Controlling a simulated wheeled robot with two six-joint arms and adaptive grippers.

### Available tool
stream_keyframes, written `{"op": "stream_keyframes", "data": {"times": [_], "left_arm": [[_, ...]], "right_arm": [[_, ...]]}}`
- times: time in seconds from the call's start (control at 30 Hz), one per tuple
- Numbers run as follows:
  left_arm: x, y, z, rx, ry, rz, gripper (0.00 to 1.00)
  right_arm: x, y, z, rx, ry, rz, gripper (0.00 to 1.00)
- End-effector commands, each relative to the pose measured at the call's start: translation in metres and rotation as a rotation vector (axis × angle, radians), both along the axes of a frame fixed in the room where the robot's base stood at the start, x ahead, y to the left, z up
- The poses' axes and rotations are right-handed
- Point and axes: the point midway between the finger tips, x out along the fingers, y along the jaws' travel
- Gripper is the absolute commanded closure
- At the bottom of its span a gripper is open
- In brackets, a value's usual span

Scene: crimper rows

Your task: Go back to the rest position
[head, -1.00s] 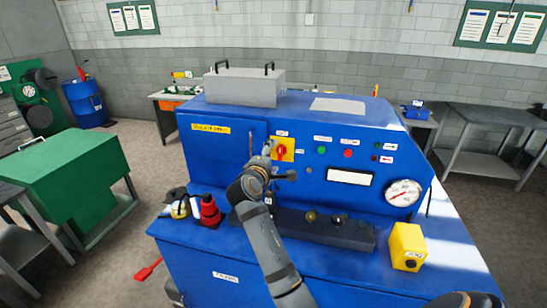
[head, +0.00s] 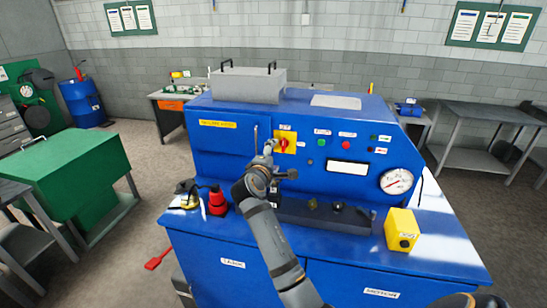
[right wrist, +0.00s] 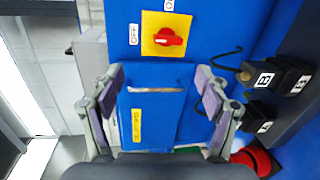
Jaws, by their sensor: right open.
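My right gripper (head: 268,150) is in front of the blue crimper machine (head: 225,150), close to the red rotary switch on its yellow plate (head: 285,142). In the right wrist view its two fingers (right wrist: 161,90) are spread apart with nothing between them. The red switch knob (right wrist: 168,37) shows beyond the fingertips, next to an OFF label. A slim metal door handle (right wrist: 155,90) lies in line with the gap between the fingers; whether they touch it I cannot tell, but they look apart from it. My left gripper is not in view.
A red and black item (head: 217,201) stands on the machine's ledge, left of my arm. A yellow box (head: 402,230) stands on the right of the ledge. A dark block with stations (head: 325,216) lies behind my forearm. A green cabinet (head: 70,170) is at the left.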

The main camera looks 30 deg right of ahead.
Motion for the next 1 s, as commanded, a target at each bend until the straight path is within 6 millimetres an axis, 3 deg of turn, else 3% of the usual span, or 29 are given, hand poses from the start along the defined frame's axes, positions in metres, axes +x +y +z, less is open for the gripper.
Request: {"op": "stream_keyframes", "data": {"times": [0.63,0.7,0.77,0.83,1.0], "left_arm": [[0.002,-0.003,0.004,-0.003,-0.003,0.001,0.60],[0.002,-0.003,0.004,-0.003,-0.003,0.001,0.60],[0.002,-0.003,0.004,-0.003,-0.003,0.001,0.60],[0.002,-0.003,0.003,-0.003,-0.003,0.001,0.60],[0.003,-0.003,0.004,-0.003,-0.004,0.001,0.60]], "right_arm": [[0.000,0.000,0.000,0.000,0.000,0.000,0.25],[-0.004,0.000,-0.007,0.021,0.001,0.000,0.25],[-0.013,0.000,-0.025,0.078,0.000,-0.002,0.25],[-0.035,0.003,-0.061,0.201,-0.001,-0.010,0.25],[-0.125,0.029,-0.162,0.639,0.016,-0.080,0.25]]}}
